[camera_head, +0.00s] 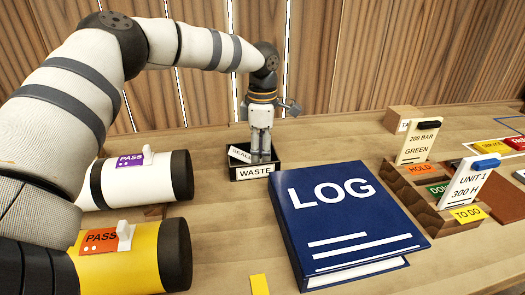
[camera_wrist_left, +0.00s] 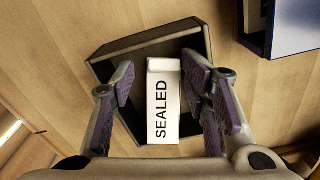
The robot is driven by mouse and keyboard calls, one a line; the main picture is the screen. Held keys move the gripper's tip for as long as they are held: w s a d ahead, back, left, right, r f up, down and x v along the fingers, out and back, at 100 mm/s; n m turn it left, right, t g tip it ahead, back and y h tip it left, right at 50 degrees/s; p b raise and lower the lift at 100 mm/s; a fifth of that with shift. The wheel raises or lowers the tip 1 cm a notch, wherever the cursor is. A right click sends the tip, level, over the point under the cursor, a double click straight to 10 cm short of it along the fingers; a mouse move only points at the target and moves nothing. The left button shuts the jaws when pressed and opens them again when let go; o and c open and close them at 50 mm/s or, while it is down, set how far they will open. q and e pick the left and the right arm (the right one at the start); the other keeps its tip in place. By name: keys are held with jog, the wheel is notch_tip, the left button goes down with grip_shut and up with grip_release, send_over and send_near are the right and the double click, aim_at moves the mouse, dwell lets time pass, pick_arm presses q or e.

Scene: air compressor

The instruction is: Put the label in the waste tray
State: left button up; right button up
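The white label reading SEALED (camera_wrist_left: 163,100) lies in the dark waste tray (camera_wrist_left: 100,72), tilted in the head view. The label (camera_head: 240,154) shows in the head view at the left part of the tray, whose front reads WASTE (camera_head: 254,173). My left gripper (camera_head: 261,157) points down into the tray. In the left wrist view its two fingers stand apart on either side of the label, with a gap visible on both sides. The fingertips are partly hidden behind the tray's front in the head view. My right gripper is not in view.
A blue LOG binder (camera_head: 345,225) lies right of the tray. Two cylinders, one white (camera_head: 140,180) and one yellow (camera_head: 135,262), with PASS tags lie at the left. A wooden rack (camera_head: 412,190) with cards stands at the right. A wooden panel wall is behind.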

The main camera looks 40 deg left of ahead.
pick_arm(q)
jog(key=shift+s+d, duration=0.1)
notch_tip(320, 180, up, 12)
dwell(0.4)
